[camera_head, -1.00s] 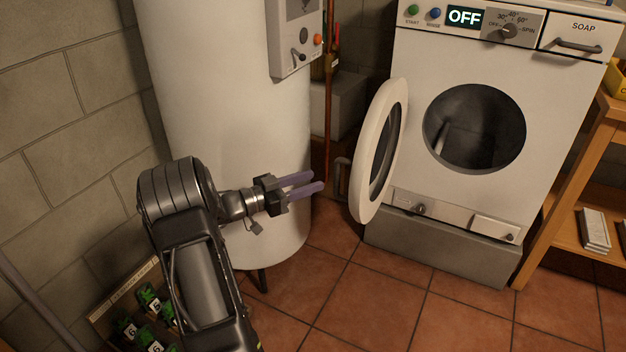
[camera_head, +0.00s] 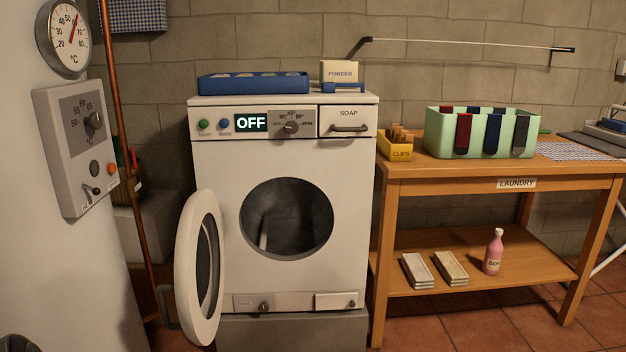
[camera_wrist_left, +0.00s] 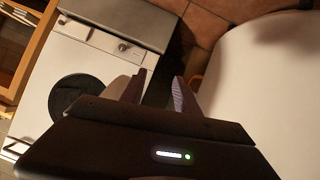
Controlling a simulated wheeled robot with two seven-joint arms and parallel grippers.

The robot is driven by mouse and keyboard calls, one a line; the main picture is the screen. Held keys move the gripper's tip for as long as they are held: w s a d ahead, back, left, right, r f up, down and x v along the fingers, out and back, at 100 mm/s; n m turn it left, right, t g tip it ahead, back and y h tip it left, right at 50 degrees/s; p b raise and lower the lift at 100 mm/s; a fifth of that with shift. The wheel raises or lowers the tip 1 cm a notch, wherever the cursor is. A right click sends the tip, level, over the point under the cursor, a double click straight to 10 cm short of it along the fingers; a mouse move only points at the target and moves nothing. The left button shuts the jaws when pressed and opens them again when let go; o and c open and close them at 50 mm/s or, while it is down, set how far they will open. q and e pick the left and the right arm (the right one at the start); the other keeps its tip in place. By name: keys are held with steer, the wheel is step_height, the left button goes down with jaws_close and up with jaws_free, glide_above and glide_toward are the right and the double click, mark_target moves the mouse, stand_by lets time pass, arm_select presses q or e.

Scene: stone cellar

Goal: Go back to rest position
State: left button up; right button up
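The task names no object. My left gripper (camera_wrist_left: 156,90) shows in the left wrist view with its two purple fingers apart and nothing visible between them. Only a dark piece, probably of my left arm, shows at the bottom left corner of the head view. My right gripper is in neither view. The white washing machine (camera_head: 210,160) stands ahead with its round door (camera_head: 184,275) swung open to the left. Its display (camera_head: 251,123) reads OFF, and its soap drawer (camera_head: 348,121) looks shut. The machine (camera_wrist_left: 95,60) also shows tilted in the wrist view, left of the fingers.
A white boiler (camera_head: 50,250) fills the left, with a control box (camera_head: 75,150) and a copper pipe (camera_head: 122,150) beside it. A wooden table (camera_head: 450,178) at right holds a green bin (camera_head: 480,150) and a yellow clips box (camera_head: 396,151). Floor shows under the table.

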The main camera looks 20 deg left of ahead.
arm_select(q)
steer(key=s+d+f+g+h, duration=0.1)
steer(key=s+d+f+g, duration=0.2)
steer(key=d, duration=0.5)
steer(key=s+d+f+g+h, duration=0.1)
steer(key=s+d+f+h, duration=0.1)
steer(key=d+f, duration=0.5)
steer(key=s+d+f+g+h, duration=0.1)
steer(key=s+d+f+g, duration=0.15)
steer(key=d, duration=0.75)
steer(key=s+d+m+g+h, duration=0.2)
steer(key=s+d, duration=0.5)
steer(key=d, duration=0.3)
steer(key=s+d+m+g+h, duration=0.1)
steer(key=s+d+g, duration=0.1)
steer(key=s+d, duration=0.7)
step_height(320, 180, up, 23)
steer(key=w+d+p, duration=0.1)
steer(key=d+p, duration=0.1)
steer(key=p, duration=2.1)
steer(key=shift+w+d, duration=0.25)
steer(key=shift+w, duration=0.1)
steer(key=shift+r, duration=0.1)
